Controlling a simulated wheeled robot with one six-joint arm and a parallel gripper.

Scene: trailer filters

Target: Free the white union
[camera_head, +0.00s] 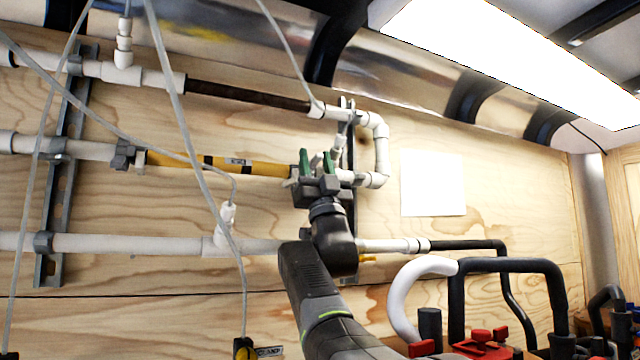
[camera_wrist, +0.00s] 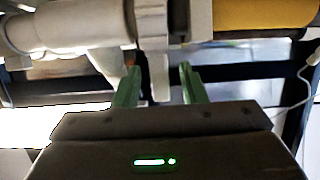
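My gripper (camera_head: 316,163) is raised at the right end of the yellow pipe section (camera_head: 222,164), in front of the plywood wall. Its two green fingers are apart. In the wrist view, the gripper (camera_wrist: 158,82) has a pale tab (camera_wrist: 159,78) between its fingers, with visible gaps on both sides. The tab hangs from a white ringed fitting, which looks like the white union (camera_wrist: 152,22), between white pipe (camera_wrist: 65,25) and the yellow section (camera_wrist: 262,14). In the head view my gripper mostly hides this fitting. Whether a finger touches the tab cannot be told.
A grey union (camera_head: 124,155) sits at the yellow section's left end. A dark pipe (camera_head: 248,95) runs above and a white pipe (camera_head: 130,244) below. Thin pale hoses (camera_head: 180,110) hang in front. Black bent pipes (camera_head: 510,266) and red-handled parts (camera_head: 482,342) stand at lower right.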

